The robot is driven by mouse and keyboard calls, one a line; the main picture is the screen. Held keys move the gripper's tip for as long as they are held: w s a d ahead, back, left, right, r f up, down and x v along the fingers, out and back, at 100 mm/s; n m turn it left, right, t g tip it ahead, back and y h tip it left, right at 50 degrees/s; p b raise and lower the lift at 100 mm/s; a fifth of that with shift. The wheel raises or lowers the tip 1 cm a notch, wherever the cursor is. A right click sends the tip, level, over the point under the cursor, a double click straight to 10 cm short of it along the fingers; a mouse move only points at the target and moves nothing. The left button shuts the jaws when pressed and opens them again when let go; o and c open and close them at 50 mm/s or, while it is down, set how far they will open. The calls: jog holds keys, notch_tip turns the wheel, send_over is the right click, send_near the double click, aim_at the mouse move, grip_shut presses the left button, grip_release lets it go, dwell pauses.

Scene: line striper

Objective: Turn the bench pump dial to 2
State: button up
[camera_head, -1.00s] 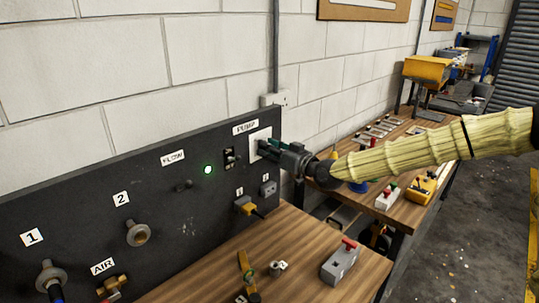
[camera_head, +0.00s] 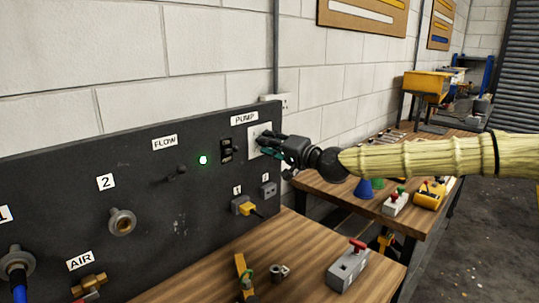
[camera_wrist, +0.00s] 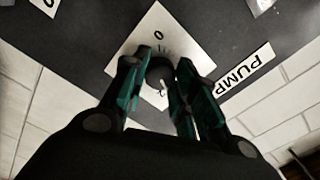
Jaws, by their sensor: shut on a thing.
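The pump dial (camera_wrist: 159,71) is a small dark round knob on a white square plate (camera_wrist: 140,40) marked with a 0 and tick marks. The plate (camera_head: 254,132) sits under the PUMP label (camera_head: 244,118) on the black panel in the head view. My gripper (camera_wrist: 157,75) has its two dark green fingers on either side of the knob, shut on it. In the head view my gripper (camera_head: 268,143) reaches the plate from the right and hides the dial. A second, partly hidden mark shows by the knob; I cannot read the pointer's setting.
The black panel (camera_head: 60,200) also carries a black switch (camera_head: 227,150), a lit green lamp (camera_head: 203,160), a FLOW lever (camera_head: 177,175) and a yellow plug (camera_head: 243,206). A grey box with a red handle (camera_head: 348,265) stands on the wooden bench (camera_head: 305,240).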

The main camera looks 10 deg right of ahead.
jog(key=shift+m+b, duration=2)
jog(key=shift+m, duration=0.4)
jog(key=o, duration=1.1)
jog(key=shift+d, duration=0.1)
jog(key=shift+c, duration=0.2)
jog(key=v, duration=1.2)
